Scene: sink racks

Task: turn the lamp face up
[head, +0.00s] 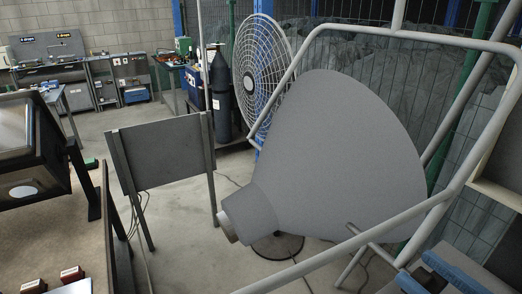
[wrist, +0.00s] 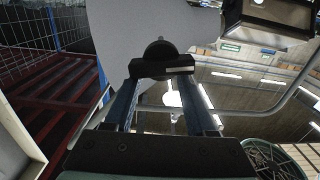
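A large plain grey cone, which looks like the lamp's shade (head: 335,160), fills the middle and right of the head view. Its narrow neck (head: 248,212) points to the lower left, and its wide end is to the upper right. Its outside faces me, and the inside of its mouth is hidden. In the wrist view, the pale cone (wrist: 130,25) is just beyond my gripper (wrist: 162,72). Two blue fingers stand apart with a dark block across their ends. I cannot tell whether that block is held or whether it touches the cone.
Pale bent pipes (head: 470,180) run around the cone. A black box-shaped fixture (head: 45,150) stands at left above a brown worktop (head: 70,245). A grey panel on legs (head: 160,152) and a large fan (head: 262,75) stand behind. Floor is clear between the panel and the back benches.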

